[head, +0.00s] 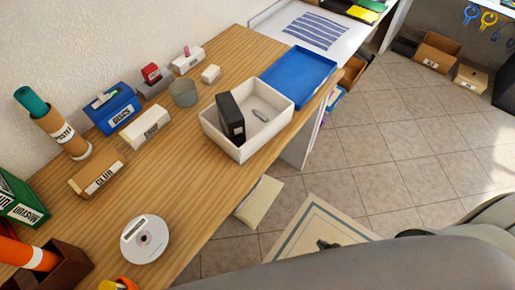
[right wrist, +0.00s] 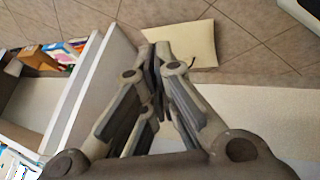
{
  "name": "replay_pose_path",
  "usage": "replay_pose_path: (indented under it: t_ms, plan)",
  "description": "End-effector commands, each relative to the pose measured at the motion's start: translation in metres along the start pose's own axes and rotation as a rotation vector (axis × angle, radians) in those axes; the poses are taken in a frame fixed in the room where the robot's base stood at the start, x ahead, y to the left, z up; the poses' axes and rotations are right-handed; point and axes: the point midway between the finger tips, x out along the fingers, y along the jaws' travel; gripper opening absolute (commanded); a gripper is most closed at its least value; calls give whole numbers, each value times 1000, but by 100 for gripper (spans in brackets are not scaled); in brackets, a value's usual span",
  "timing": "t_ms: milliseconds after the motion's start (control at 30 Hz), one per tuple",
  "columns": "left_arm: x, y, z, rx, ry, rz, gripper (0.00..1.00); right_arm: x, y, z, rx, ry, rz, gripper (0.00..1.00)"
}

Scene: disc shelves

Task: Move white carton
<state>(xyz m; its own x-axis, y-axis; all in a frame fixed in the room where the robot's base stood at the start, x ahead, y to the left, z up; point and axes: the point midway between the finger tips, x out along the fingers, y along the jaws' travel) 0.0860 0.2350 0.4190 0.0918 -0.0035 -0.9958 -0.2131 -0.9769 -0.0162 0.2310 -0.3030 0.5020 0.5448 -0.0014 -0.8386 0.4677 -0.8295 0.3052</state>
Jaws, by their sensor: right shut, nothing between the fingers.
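Several whitish boxes are in view, and I cannot tell for sure which is the white carton. On the desk are a white labelled box (head: 147,122), a small plain white block (head: 211,73) and a white box with a pink item on top (head: 187,61). A cream box-like thing (head: 259,203) is low beside the desk's front edge; a similar cream shape (right wrist: 185,43) lies ahead of the fingers in the right wrist view. My right gripper (head: 327,244) is shut and empty, over the floor and rug, apart from the desk. My left gripper is out of view.
The wooden desk (head: 190,185) holds a white tray (head: 247,152) with a black box, a blue tray (head: 300,75), a disc (head: 145,239), a grey cup (head: 184,92) and a brown box (head: 97,180). The tiled floor (head: 385,140) is clear at right; cardboard boxes (head: 437,53) stand farther back.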

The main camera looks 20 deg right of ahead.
Motion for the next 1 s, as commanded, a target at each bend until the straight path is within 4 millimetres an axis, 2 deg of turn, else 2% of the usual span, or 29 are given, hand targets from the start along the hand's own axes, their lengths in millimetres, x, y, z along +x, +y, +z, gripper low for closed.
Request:
replay_pose_path:
  t_ms: [167,267,367,433,500,600,700,833,900,1000]
  plan:
    - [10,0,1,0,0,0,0,-10,46,-44,-165,164,81,0]
    - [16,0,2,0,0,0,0,-26,74,-83,-302,290,143,0]
    - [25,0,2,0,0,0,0,-55,100,-134,-485,451,222,0]
    - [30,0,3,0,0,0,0,-84,110,-173,-626,573,280,0]
    - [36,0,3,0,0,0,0,-116,113,-210,-764,696,336,0]
    - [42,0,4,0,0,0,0,-164,107,-254,-946,859,408,0]
    - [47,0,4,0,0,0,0,-206,95,-284,-1089,994,466,0]
    - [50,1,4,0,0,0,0,-242,81,-306,-1200,1107,515,0]
    - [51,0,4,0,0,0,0,-253,77,-311,-1230,1138,529,0]
    - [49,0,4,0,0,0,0,-257,74,-317,-1244,1153,536,0]
